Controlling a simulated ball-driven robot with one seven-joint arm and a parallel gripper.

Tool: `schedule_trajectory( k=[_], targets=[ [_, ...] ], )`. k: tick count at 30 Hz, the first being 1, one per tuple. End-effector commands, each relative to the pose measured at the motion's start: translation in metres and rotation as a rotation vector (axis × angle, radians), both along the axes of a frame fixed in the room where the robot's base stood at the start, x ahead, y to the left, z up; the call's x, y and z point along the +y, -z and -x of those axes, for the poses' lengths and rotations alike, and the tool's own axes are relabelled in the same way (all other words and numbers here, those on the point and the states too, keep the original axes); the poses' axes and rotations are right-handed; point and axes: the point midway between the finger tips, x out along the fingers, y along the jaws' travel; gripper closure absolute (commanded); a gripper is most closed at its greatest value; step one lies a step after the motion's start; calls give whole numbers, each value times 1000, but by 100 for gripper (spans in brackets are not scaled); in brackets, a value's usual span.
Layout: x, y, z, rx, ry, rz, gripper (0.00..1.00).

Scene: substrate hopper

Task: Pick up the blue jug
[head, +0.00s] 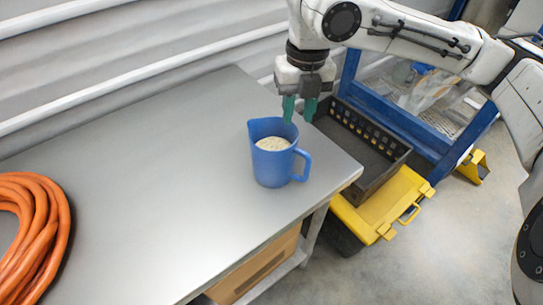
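The blue jug (268,174) stands upright on the grey table (160,170), near its right end. It holds a pale, grainy substance, and its handle points right. My gripper (299,109) hangs fingers-down above and slightly right of the jug's rim in the head view. Its two green fingers are apart with a gap between them and nothing visible in it. The gripper looks clear of the jug, though the exact height above it is hard to judge.
A coil of orange hose (38,235) lies at the table's left. A black crate (385,160) and a yellow case (385,208) are beyond the table's right edge, near a blue frame (405,120). A corrugated wall runs behind. The table's middle is clear.

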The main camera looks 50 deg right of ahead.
Motion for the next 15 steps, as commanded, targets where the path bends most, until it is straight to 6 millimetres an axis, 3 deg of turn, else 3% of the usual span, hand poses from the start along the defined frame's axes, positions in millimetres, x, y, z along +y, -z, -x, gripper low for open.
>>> schedule_trajectory(
  k=[9,15],
  targets=[
    [-1,45,3,15,-3,1,67],
    [-1,58,3,12,-4,3,67]
  ],
)
